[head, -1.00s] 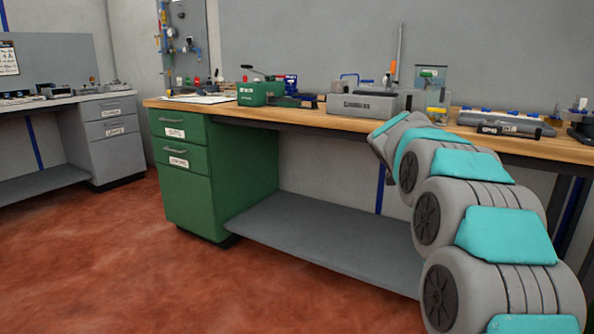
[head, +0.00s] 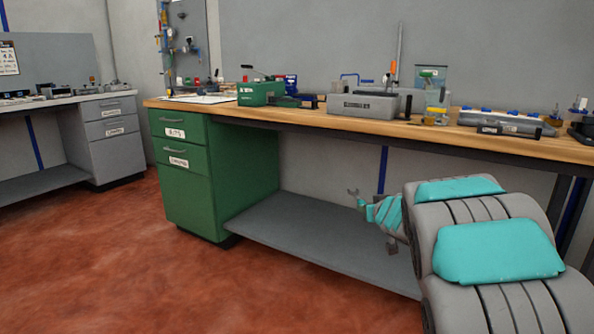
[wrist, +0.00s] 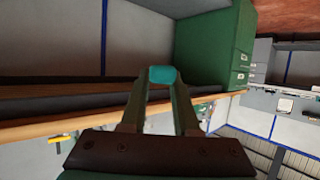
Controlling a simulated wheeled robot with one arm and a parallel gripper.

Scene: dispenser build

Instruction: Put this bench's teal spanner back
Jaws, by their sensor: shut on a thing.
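My gripper (wrist: 161,80) is shut on a teal piece, which shows as a short block between its two fingertips in the wrist view. I take this piece as the teal spanner (wrist: 161,74); the rest of it is hidden. In the head view, my gripper (head: 360,201) is small, at the end of my teal-and-grey arm, in front of the bench and below the level of its top. A small forked grey tip shows there; I cannot tell whether it is spanner or finger.
The wooden bench top (head: 300,114) carries a green box (head: 260,94), a grey toolbox (head: 362,105) and a grey tray (head: 505,123). A green drawer cabinet (head: 183,190) stands under its left end. A tool board (head: 183,45) hangs behind. Red floor at left is clear.

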